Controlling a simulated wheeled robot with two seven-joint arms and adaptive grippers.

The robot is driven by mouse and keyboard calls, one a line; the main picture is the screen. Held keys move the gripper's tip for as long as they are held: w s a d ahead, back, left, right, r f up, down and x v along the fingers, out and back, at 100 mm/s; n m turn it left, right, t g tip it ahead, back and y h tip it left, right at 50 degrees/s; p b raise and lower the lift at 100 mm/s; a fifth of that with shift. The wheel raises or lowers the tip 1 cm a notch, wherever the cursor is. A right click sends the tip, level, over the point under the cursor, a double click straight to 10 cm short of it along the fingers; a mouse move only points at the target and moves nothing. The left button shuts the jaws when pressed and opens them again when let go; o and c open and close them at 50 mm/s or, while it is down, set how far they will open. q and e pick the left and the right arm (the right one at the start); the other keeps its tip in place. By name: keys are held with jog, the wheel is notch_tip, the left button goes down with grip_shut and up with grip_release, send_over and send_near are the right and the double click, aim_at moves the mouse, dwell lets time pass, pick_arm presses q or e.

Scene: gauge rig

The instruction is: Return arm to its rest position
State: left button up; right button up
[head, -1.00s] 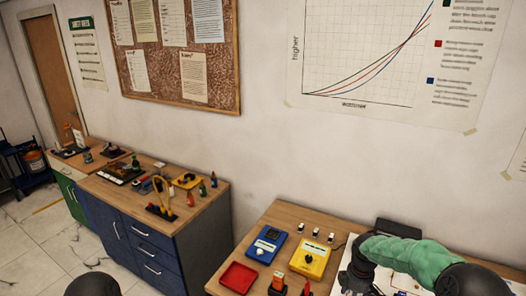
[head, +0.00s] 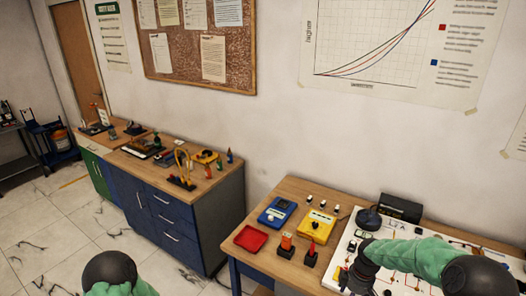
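My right arm, in a green sleeve, comes in from the right over the table on the right. Its dark gripper (head: 357,277) points down and left above the white board (head: 333,277). Its fingers are small and dark, so I cannot tell whether they are open or whether they touch anything. My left arm shows only as a black joint and a bit of green at the bottom left. The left gripper is out of view.
The table (head: 291,190) holds a red tray (head: 250,238), a blue meter (head: 277,212), a yellow meter (head: 315,228), an orange item (head: 286,243), a red probe (head: 311,249) and a black box (head: 400,208). A blue cabinet (head: 160,212) stands left, with floor between.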

jog(key=s+a+f+m+y+b, duration=0.1)
jog(key=s+a+f+m+b, duration=0.2)
jog(key=s+a+f, duration=0.45)
jog(key=s+a+f+m+y+b, duration=0.2)
jog(key=a+f, duration=0.3)
jog(key=f, duration=0.5)
jog(key=s+a+f+m+b, duration=0.2)
jog(key=s+a+f+m, duration=0.1)
jog(key=s, duration=0.4)
jog(key=s+a+f+m+b, duration=0.3)
jog(key=s+f+m, duration=0.2)
jog(key=s+f, duration=0.1)
jog(key=shift+s+a+f, duration=0.35)
jog(key=shift+s+f, duration=0.05)
jog(key=shift+s, duration=0.45)
